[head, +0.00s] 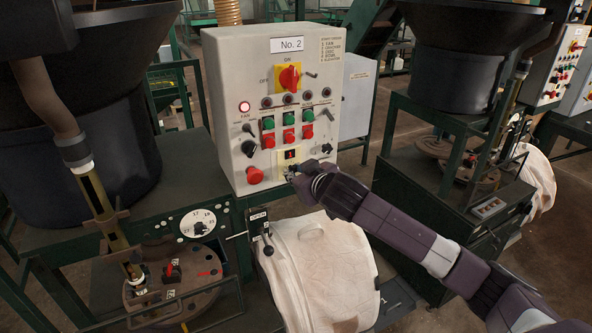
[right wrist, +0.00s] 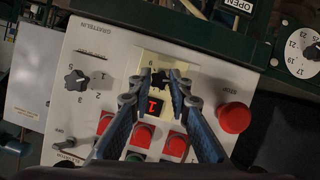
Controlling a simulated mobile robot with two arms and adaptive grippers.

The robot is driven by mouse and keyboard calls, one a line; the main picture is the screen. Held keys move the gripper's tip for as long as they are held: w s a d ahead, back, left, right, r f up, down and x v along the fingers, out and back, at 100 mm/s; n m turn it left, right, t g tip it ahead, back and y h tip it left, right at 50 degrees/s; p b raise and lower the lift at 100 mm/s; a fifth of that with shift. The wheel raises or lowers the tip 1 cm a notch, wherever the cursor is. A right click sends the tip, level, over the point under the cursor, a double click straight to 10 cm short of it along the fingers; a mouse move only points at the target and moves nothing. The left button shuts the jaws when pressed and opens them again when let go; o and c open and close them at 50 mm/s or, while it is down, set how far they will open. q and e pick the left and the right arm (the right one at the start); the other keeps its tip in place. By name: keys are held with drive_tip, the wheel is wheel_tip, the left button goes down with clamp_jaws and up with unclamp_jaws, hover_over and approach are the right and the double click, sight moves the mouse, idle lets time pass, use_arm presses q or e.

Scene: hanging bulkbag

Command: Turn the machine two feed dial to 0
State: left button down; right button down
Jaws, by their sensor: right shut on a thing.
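The No. 2 control box (head: 222,70) is a pale panel with lamps, switches and buttons. Its feed dial (right wrist: 159,86) is a small dark knob on a cream plate, seen between my fingertips in the right wrist view. My right gripper (head: 291,172) reaches in from the right and is shut on this dial; in the head view the fingers mostly hide it. Beside the dial, a small display (head: 291,155) shows a red digit that looks like 1; it also shows in the right wrist view (right wrist: 152,104). My left gripper is in neither view.
A red stop button (head: 254,175) sits left of the dial, and black knobs (head: 249,148) are above it. Green and red buttons (head: 288,134) lie above the display. A white bag (head: 325,270) hangs below the box. Another machine (head: 450,130) stands at right.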

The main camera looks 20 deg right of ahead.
drive_tip(key=n+h, duration=0.1)
drive_tip(key=n, duration=0.1)
drive_tip(key=n+h, duration=0.1)
drive_tip(key=n, duration=0.1)
drive_tip(key=shift+a+f+t+h, duration=0.2)
drive_tip(key=shift+f+t+h, duration=0.1)
drive_tip(key=shift+n, duration=0.3)
idle(0.3)
drive_tip(key=c, duration=1.8)
unclamp_jaws()
drive_tip(key=shift+d+r, duration=0.1)
drive_tip(key=v, duration=1.2)
